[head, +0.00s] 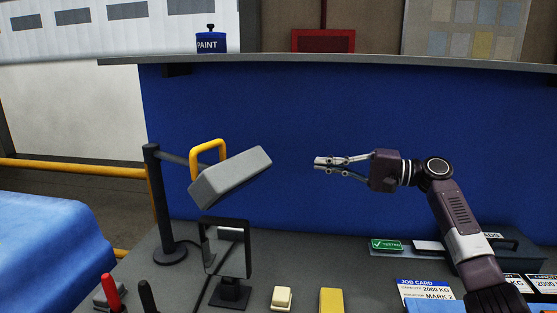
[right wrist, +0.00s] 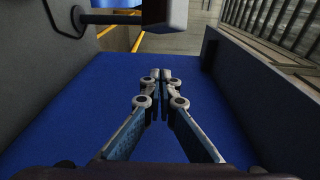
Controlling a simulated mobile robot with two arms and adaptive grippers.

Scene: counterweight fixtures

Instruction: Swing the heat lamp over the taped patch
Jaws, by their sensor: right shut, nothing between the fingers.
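The heat lamp (head: 232,178) is a grey box-shaped head with a yellow handle (head: 207,148). It hangs tilted on an arm from a dark upright post (head: 160,205) at the left of the bench. In the right wrist view, the lamp head (right wrist: 165,14) shows at the top, beyond my fingertips. My right gripper (head: 318,163) is shut and empty, pointing left, to the right of the lamp and apart from it. Its closed fingers also show in the right wrist view (right wrist: 161,76). I cannot make out a taped patch. My left gripper is not in view.
A black-framed panel (head: 248,250) stands below the lamp. A cream block (head: 282,298) and a yellow block (head: 331,300) sit at the bench front. A job card (head: 425,290) lies at right. A blue-covered surface (head: 45,245) is at left. Space between lamp and gripper is clear.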

